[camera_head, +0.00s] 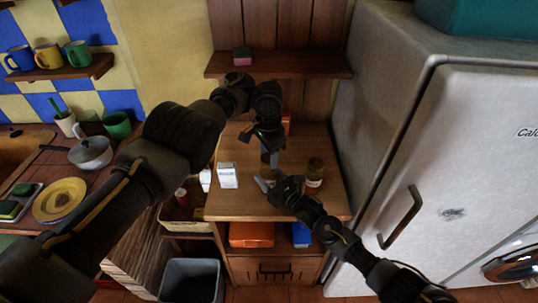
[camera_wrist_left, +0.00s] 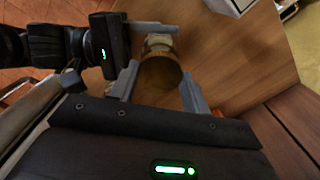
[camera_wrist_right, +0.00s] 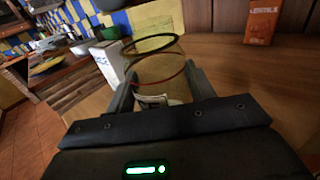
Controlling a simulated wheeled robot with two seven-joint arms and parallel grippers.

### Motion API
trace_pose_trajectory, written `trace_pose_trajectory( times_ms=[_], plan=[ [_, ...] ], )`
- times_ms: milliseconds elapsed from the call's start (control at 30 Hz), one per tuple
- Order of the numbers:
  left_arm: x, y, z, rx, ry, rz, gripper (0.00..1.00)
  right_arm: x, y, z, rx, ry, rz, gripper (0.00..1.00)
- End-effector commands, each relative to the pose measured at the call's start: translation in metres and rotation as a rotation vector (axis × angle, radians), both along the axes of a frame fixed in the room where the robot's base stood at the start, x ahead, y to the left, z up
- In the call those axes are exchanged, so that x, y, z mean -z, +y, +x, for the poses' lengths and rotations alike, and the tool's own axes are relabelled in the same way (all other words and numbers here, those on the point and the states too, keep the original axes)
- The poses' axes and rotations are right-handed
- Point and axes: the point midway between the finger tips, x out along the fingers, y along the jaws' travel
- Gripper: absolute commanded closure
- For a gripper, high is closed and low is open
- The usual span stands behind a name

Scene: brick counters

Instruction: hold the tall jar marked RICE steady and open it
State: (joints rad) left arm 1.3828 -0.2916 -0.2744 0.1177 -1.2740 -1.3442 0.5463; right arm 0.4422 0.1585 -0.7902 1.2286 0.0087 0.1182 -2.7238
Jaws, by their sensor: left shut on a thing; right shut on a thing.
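A jar (camera_wrist_right: 157,72) stands between the fingers of my right gripper (camera_wrist_right: 163,92) in the right wrist view. Its glass looks see-through, with two thin dark rings near the top and part of a pale label low down; no word is readable. My right gripper (camera_head: 268,183) is shut on its side. In the left wrist view my left gripper (camera_wrist_left: 163,88) is shut around the brown near end of the jar (camera_wrist_left: 160,72); my right gripper shows just beyond. In the head view my left gripper (camera_head: 268,145) partly hides the jar. I cannot tell whether its lid is separate.
Another brown-topped jar (camera_head: 314,172) stands close to the right on the wooden counter (camera_head: 330,200). A white box (camera_head: 228,176) stands to the left, and an orange box (camera_wrist_right: 262,20) behind. The fridge (camera_head: 450,150) bounds the right side; a shelf (camera_head: 290,66) hangs above.

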Motion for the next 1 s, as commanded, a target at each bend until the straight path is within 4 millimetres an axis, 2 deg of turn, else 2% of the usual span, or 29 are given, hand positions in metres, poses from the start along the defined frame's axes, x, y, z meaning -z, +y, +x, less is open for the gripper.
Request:
trace_pose_trajectory(
  times_ms=[167,433,667,700,867,1000],
  plan=[
    [-0.006,0.0,0.0,0.001,-0.001,0.0,0.81,0.0,0.0,0.0,0.0,0.001,-0.001,1.0],
    [-0.037,0.0,0.0,0.0,0.0,-0.001,0.81,0.0,0.0,0.0,0.0,0.001,-0.001,1.0],
    [-0.04,0.0,0.0,0.0,0.001,0.0,0.81,0.0,0.0,0.0,0.0,0.001,-0.001,1.0],
    [-0.04,0.0,0.0,0.0,0.001,0.0,0.81,0.0,0.0,0.0,0.0,0.001,-0.001,0.44],
    [-0.04,0.0,0.0,0.0,0.0,0.0,0.81,0.0,0.0,0.0,0.0,0.0,0.0,0.23],
    [-0.04,0.0,0.0,0.0,0.0,0.0,0.81,0.0,0.0,0.0,0.0,0.0,0.0,0.21]
  ],
)
